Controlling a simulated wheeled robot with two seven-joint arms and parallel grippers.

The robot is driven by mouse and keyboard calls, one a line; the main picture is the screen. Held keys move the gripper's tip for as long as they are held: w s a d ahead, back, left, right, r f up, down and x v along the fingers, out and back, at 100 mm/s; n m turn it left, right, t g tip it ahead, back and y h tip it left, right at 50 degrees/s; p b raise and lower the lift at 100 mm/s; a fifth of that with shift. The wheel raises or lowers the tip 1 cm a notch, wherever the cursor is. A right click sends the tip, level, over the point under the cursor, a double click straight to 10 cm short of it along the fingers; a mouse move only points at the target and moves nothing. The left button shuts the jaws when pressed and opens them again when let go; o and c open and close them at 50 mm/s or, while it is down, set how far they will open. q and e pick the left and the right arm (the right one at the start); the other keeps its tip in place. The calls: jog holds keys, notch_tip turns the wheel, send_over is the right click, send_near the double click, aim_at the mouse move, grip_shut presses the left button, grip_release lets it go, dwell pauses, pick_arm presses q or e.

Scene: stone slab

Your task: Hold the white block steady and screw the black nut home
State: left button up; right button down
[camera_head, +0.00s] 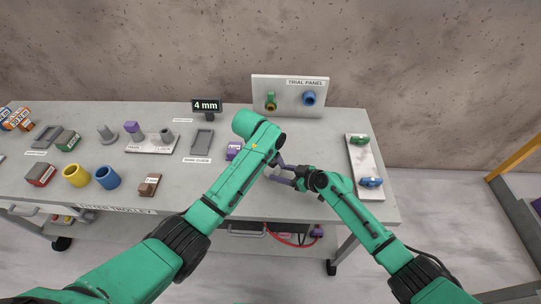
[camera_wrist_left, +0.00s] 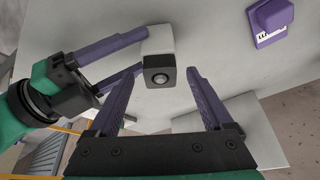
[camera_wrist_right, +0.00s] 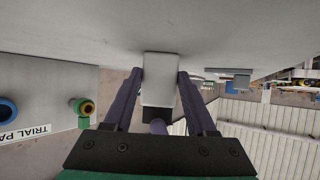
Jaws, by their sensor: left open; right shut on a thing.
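The white block (camera_wrist_left: 159,38) is in the left wrist view, with the black nut (camera_wrist_left: 161,76) on its near end and a round grey bolt end showing in the nut's middle. My right gripper (camera_wrist_right: 160,77) is shut on the white block (camera_wrist_right: 159,82), one finger on each side. My left gripper (camera_wrist_left: 162,73) is open. Its fingers point towards the nut, one to each side in the picture, with gaps between. In the head view my left gripper (camera_head: 279,161) and right gripper (camera_head: 282,179) meet above the table's right part; the block is hard to make out there.
The trial panel (camera_head: 288,112) stands at the back with a green and a blue fitting. A light plate (camera_head: 360,153) with green and blue parts lies to the right. A purple block (camera_head: 233,150) is close behind my left arm. Several coloured parts fill the table's left half.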

jog(key=shift+c, duration=0.6)
grip_release()
pick_arm(q)
jog(key=v, duration=1.2)
pick_arm(e)
jog(key=v, duration=1.1)
jog(key=shift+s+d, duration=0.15)
jog(key=shift+s+d+r, duration=0.2)
jog(key=shift+d+r, duration=0.05)
jog(key=shift+w+a, duration=0.1)
